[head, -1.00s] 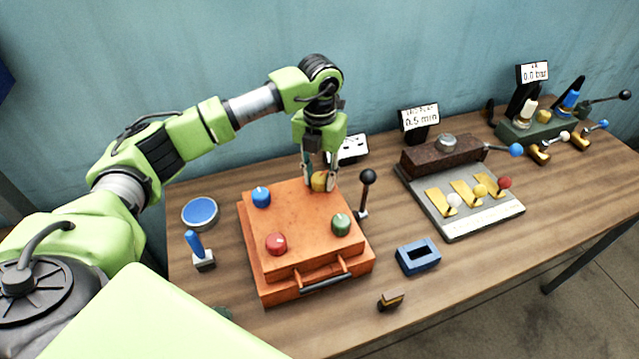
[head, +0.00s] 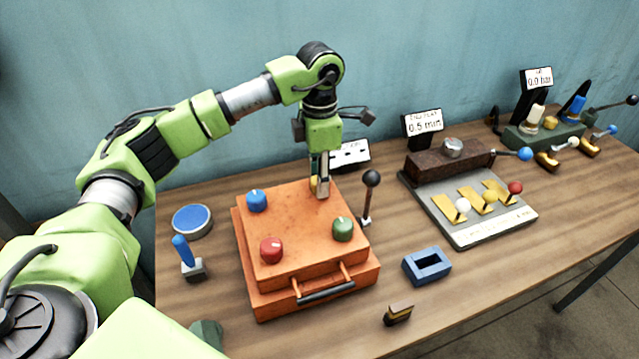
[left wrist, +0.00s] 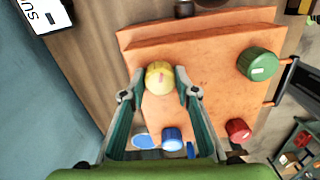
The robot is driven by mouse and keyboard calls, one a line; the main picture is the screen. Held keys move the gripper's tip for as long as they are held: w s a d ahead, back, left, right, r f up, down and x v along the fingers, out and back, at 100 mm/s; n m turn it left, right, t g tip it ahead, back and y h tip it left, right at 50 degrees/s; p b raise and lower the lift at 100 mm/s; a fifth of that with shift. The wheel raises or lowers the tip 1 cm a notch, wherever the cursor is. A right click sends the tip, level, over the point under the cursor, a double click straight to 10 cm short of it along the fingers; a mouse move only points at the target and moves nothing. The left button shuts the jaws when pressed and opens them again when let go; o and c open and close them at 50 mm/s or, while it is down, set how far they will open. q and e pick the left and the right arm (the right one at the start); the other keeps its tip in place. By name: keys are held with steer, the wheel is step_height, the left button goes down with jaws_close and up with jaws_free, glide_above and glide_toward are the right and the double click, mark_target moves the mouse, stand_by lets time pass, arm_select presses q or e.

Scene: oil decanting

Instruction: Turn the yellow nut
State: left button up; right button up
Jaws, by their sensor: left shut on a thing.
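The yellow nut (left wrist: 158,77) is a round knob with a pale mark on top, at a far corner of the orange box's lid (head: 300,218). My left gripper (head: 321,190) points down at it and is shut on it. In the left wrist view one finger lies on each side of the nut. In the head view a finger hides most of the nut (head: 313,184), leaving a yellow sliver. The blue nut (head: 256,200), red nut (head: 271,250) and green nut (head: 342,229) sit at the lid's other corners. My right gripper is not in view.
A black-knobbed lever (head: 371,179) stands just right of the box. A blue round dish (head: 192,221) and a blue-handled stand (head: 188,256) are left of it. A hollow blue block (head: 427,266) lies to the right. A lever panel (head: 460,230) stands further right.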

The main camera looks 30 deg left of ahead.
arm_select(q)
steer(key=shift+m+b, duration=0.45)
steer(key=shift+m, duration=0.75)
steer(key=shift+r, duration=0.1)
steer(key=shift+w, duration=0.1)
steer(key=o, duration=1.1)
step_height(320, 180, up, 12)
